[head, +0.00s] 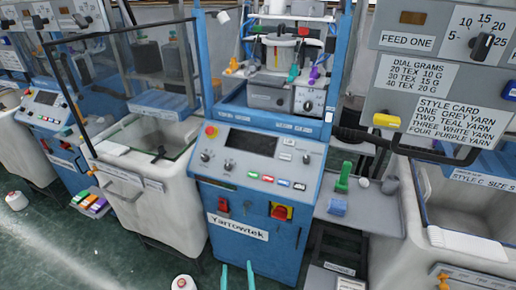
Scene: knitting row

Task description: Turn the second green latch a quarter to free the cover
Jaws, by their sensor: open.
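My gripper (237,266) shows at the bottom edge as two teal fingertips, apart with nothing between them. It is in front of the lower part of the blue Yarrowtek machine (256,222). No green latch can be made out for certain. A teal-green piece (293,73) sits at the front of the knitting head (281,55), beside a purple one (314,74). An upright green object (343,177) stands on the grey side shelf (372,212). Which part is the cover cannot be told.
A control panel (250,142) slopes across the machine's front. A pale bin (150,188) with a clear, dark-framed guard stands left, another bin (470,190) right. Yarn cones (17,200) (183,283) are on the green floor. A grey panel with a style card (458,119) overhangs the right.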

